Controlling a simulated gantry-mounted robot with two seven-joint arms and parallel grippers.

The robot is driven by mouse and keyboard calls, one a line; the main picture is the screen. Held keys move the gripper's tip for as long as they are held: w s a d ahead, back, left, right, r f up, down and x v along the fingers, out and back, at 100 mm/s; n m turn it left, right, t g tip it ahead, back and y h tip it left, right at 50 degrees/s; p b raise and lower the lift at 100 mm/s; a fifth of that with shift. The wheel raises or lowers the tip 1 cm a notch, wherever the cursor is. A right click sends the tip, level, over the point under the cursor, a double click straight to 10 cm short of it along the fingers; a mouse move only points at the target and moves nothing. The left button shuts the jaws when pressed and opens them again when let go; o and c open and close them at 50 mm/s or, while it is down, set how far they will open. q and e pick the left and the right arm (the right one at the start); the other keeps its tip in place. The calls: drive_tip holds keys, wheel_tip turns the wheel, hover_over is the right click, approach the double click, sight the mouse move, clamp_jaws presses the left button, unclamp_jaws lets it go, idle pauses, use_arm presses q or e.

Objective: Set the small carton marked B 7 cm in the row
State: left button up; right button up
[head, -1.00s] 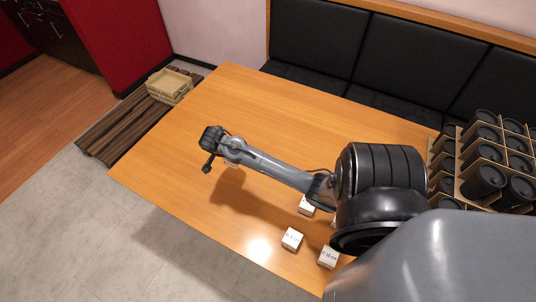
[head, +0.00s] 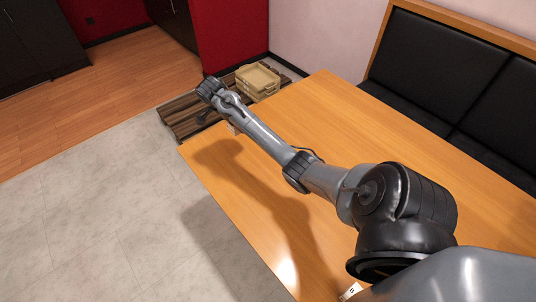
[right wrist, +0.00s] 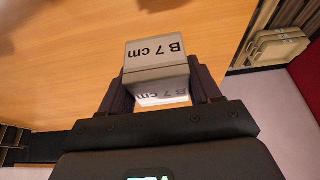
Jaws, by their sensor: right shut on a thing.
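The small carton marked B 7 cm (right wrist: 160,55) is a grey-white box with black lettering on two visible faces. In the right wrist view it sits between the two dark fingers of my right gripper (right wrist: 160,92), which is shut on it. In the head view a small pale bit of it (head: 233,129) shows under my right forearm, by the table's left end; the fingers are hidden there. Another white carton (head: 350,291) is cut by my arm at the bottom, its mark unclear. My left gripper is out of view.
The orange wooden table (head: 370,130) is mostly clear. A beige crate (head: 258,82) stands on a dark slatted pallet (head: 185,118) past the table's left end. A black padded bench (head: 440,60) lines the back.

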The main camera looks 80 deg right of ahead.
drive_tip(key=shift+w, duration=0.3)
drive_tip(key=b, duration=0.5)
hover_over(215, 142)
drive_tip(key=a, duration=0.1)
drive_tip(key=f, duration=0.6)
drive_tip(key=shift+w+f, duration=0.35)
drive_tip(key=shift+w, duration=0.05)
drive_tip(key=shift+f+b, duration=0.85)
drive_tip(key=shift+f, duration=1.1)
drive_tip(key=shift+f, duration=0.15)
drive_tip(key=o, duration=1.1)
